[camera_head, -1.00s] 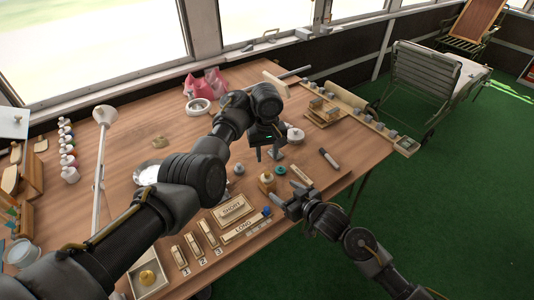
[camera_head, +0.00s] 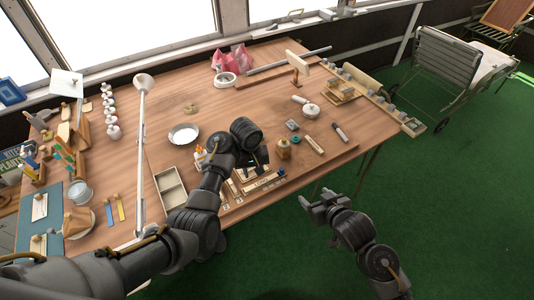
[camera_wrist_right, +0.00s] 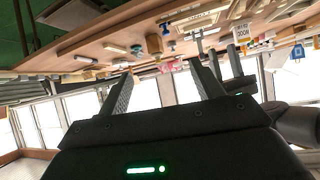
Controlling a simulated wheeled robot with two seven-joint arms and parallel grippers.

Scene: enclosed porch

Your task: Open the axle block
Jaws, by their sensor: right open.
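No part is clearly marked as the axle block. A small wooden block with a round knob on top (camera_head: 283,150) stands near the table's front edge and may be it. My left gripper (camera_head: 262,157) hangs just left of this block, above the labelled wooden trays (camera_head: 264,184). Its fingertips are too dark and small to read, and its arm hides part of the trays. My right gripper (camera_head: 318,206) is beyond the table's front edge, apart from everything. The right wrist view shows its two fingers (camera_wrist_right: 165,88) spread with nothing between them.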

